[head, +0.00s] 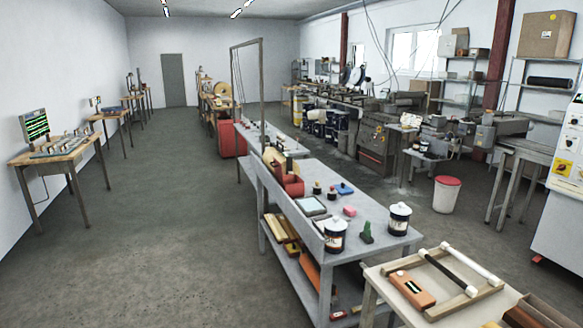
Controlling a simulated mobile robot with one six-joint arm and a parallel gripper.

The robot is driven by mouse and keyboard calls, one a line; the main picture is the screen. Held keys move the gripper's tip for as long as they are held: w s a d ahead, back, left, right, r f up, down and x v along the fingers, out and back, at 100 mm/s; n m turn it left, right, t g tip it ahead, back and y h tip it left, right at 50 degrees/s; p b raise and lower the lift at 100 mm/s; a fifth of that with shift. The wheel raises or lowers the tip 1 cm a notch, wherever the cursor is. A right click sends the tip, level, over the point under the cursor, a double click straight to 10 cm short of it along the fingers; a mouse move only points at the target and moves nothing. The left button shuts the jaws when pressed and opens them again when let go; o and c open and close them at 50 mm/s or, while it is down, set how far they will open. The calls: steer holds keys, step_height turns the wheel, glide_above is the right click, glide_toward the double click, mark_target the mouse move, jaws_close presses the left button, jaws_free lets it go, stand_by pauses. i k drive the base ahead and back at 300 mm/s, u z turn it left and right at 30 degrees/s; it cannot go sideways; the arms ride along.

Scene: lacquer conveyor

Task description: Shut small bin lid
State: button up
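A small white bin (445,198) stands on the floor right of the middle, behind the grey workbench. Its top is red, and this looks like a lid (447,181) lying level over the mouth. At this size I cannot tell whether the lid is fully down or slightly raised. The bin looks upright, and nothing covers it from this side. My gripper does not show in the head view.
A grey workbench (375,238) with cans and small items stands in front of the bin. A table (380,288) with a wooden frame is at the bottom right. Machines line the right side. The left floor (170,205) is clear.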

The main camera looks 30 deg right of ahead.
mark_target(279, 173)
steer(key=z, duration=0.5)
steer(key=i, duration=1.45)
steer(key=u, duration=1)
steer(key=i, duration=1.45)
steer(key=u, duration=0.15)
